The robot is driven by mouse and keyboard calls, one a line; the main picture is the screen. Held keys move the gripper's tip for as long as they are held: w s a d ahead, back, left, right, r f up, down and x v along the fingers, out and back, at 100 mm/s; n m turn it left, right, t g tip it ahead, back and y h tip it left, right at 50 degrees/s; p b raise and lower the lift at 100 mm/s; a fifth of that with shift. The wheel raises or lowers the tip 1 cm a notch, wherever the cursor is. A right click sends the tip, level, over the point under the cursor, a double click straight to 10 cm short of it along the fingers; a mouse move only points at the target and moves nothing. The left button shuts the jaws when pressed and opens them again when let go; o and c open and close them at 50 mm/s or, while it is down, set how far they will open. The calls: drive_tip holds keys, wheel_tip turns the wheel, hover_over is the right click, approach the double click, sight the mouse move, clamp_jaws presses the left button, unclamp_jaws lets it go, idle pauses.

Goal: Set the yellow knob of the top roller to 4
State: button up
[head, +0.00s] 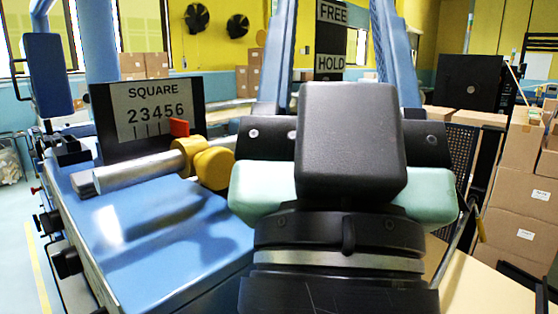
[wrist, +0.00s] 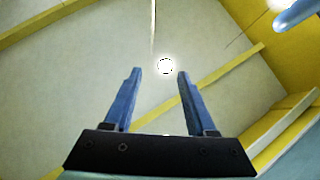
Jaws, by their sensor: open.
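A yellow knob (head: 213,168) sits on the end of a silver rod (head: 135,173) over a blue machine surface, left of my arm in the head view. A red pointer (head: 179,128) stands by a scale plate (head: 150,108) marked SQUARE, 2 to 6. It appears close under the 6, seen at an angle. My gripper (head: 333,20) points upward, to the right of the knob and apart from it. Its two blue fingers also show in the wrist view (wrist: 160,72), open and empty against the ceiling. My arm hides the knob's right side surroundings.
A FREE and HOLD sign (head: 331,40) shows between my fingers, partly hidden. The blue machine bed (head: 150,240) lies in front of the rod. Cardboard boxes (head: 515,205) are stacked at the right.

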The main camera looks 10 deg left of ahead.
drive_tip(key=shift+o, duration=1.1)
drive_tip(key=shift+w, duration=0.2)
drive_tip(key=shift+o, duration=0.6)
drive_tip(key=w+f+n+g+y+p, duration=0.1)
drive_tip(key=w+f+n+g+y, duration=0.1)
drive_tip(key=w+f+g+y, duration=0.1)
drive_tip(key=shift+w+d+f+g+y, duration=0.15)
drive_tip(key=shift+w+d+g+y, duration=0.15)
drive_tip(key=shift+w+y, duration=0.5)
drive_tip(key=n+g+y+p, duration=0.4)
drive_tip(key=n+g+y, duration=0.55)
drive_tip(key=g, duration=0.35)
approach(223, 167)
drive_tip(key=shift+m+y, duration=0.25)
drive_tip(key=shift+m, duration=0.1)
drive_tip(key=p+x, duration=0.5)
drive_tip(key=x, duration=0.4)
drive_tip(key=shift+w+a, duration=0.1)
drive_tip(key=shift+p+x, duration=0.35)
drive_tip(key=shift+x, duration=0.45)
drive_tip(key=shift+f, duration=0.15)
